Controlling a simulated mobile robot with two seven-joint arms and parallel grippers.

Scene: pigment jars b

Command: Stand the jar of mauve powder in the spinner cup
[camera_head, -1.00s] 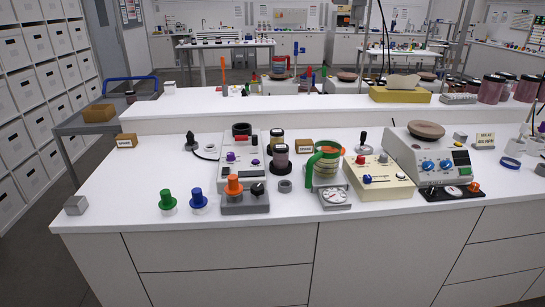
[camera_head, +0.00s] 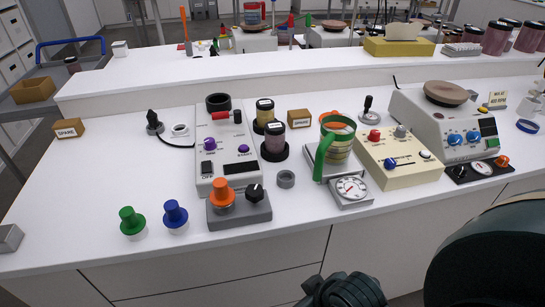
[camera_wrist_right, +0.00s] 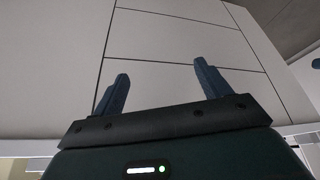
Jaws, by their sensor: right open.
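The jar of mauve powder (camera_head: 272,141), clear with a dark lid, stands upright on a black round base in the middle of the bench in the head view. A dark cup (camera_head: 218,102), which looks like the spinner cup, sits at the back of a white device (camera_head: 207,168) with purple knobs, left of the jar. Whether the cup is empty cannot be seen. My right gripper (camera_wrist_right: 162,80) is open and empty in the wrist view, facing pale cabinet fronts, away from the jar. My left gripper is not in view.
A jar with tan contents (camera_head: 263,114) stands just behind the mauve one. A green-handled jug (camera_head: 335,145) on a scale and a cream control box (camera_head: 400,163) stand to the right. A grey ring (camera_head: 286,180) lies in front. The bench's left part is mostly clear.

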